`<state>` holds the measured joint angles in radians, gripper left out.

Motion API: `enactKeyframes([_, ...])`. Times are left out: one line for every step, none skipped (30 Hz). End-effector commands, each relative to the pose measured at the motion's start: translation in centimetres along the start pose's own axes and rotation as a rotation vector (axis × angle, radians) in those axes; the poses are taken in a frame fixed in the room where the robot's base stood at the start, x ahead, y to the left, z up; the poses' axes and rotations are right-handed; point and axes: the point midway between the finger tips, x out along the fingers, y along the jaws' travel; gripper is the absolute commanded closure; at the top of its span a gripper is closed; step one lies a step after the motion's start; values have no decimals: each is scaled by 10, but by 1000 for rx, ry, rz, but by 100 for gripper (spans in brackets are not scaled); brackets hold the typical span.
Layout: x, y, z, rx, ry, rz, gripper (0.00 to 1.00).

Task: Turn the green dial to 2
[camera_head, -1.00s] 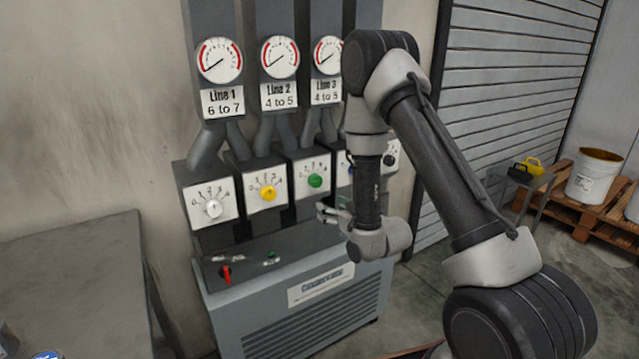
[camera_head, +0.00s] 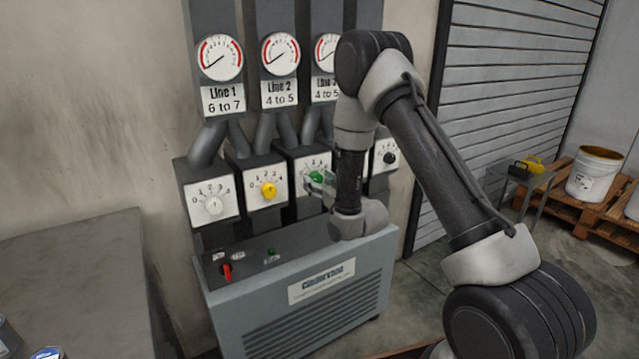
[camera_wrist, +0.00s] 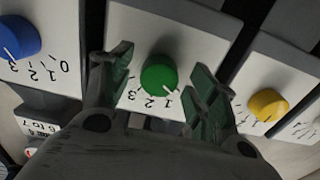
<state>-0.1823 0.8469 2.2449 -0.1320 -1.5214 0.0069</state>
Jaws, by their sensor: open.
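The green dial (camera_head: 316,177) sits on a white scale plate, third from the left in a row of dials. In the wrist view the green dial (camera_wrist: 159,75) is between the two fingers of my gripper (camera_wrist: 158,82). The fingers are open, one on each side, with visible gaps to the dial. The dial's white pointer mark points toward the number 1 in the wrist view. In the head view my gripper (camera_head: 318,186) is right at the dial and partly hides its plate.
A white dial (camera_head: 213,205), a yellow dial (camera_head: 268,190) and a black dial (camera_head: 389,158) share the row. A blue dial (camera_wrist: 18,38) shows in the wrist view. Gauges (camera_head: 219,59) hang above. The chiller-like cabinet (camera_head: 300,300) stands below, with a red switch (camera_head: 226,270).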

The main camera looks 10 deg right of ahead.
Motion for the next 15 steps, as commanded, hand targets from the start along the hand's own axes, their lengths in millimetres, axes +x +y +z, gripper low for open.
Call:
enactKeyframes([0, 0, 0, 0, 0, 0, 41])
enactKeyframes([0, 0, 0, 0, 0, 0, 41])
enactKeyframes([0, 0, 0, 0, 0, 0, 46])
enactKeyframes([0, 0, 0, 0, 0, 0, 52])
enactKeyframes([0, 0, 0, 0, 0, 0, 57])
enactKeyframes([0, 0, 0, 0, 0, 0, 64])
enactKeyframes([0, 0, 0, 0, 0, 0, 70])
enactKeyframes([0, 0, 0, 0, 0, 0, 75])
enactKeyframes([0, 0, 0, 0, 0, 0, 83])
enactKeyframes([0, 0, 0, 0, 0, 0, 87])
enactKeyframes([0, 0, 0, 0, 0, 0, 87])
enactKeyframes([0, 0, 0, 0, 0, 0, 87])
enactKeyframes([0, 0, 0, 0, 0, 0, 87])
enactKeyframes([0, 0, 0, 1, 0, 0, 87])
enactKeyframes([0, 0, 0, 4, 0, 0, 87])
